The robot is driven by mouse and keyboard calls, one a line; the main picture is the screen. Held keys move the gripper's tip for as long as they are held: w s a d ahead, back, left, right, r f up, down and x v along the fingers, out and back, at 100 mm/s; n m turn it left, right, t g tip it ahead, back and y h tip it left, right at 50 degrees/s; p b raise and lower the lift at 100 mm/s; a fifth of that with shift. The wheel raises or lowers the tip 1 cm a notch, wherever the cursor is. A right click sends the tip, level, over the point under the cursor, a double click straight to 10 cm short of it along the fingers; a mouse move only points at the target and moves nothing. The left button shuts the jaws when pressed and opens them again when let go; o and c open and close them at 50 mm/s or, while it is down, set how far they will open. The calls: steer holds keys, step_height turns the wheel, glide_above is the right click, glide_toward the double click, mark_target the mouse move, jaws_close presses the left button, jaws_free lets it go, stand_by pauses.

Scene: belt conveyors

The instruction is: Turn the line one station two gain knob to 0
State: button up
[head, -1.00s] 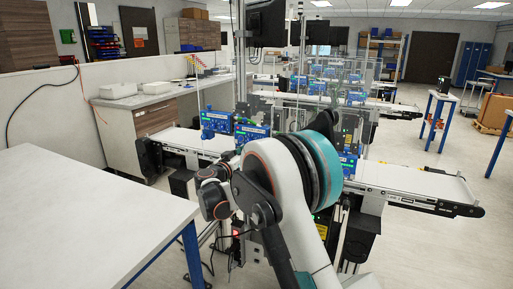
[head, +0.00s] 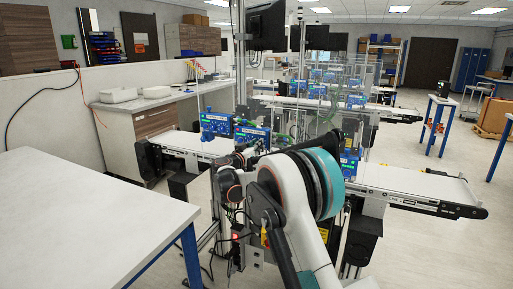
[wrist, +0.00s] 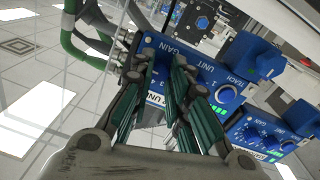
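In the head view my arm hides the gripper and this box.
A second blue box (wrist: 262,134) with GAIN and UNIT knobs sits close by at the lower right. Green hoses (wrist: 72,35) run at the upper left. In the head view a white belt conveyor (head: 415,182) extends right, and a white table (head: 85,205) stands at left.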

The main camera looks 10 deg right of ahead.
steer(key=shift+n, duration=0.4)
jaws_close()
steer(key=n+p, duration=0.2)
steer(key=n, duration=0.7)
stand_by(0.3)
steer(key=o, duration=0.5)
jaws_free()
steer(key=shift+o, duration=0.2)
steer(key=v, duration=1.2)
steer(key=shift+f, duration=0.25)
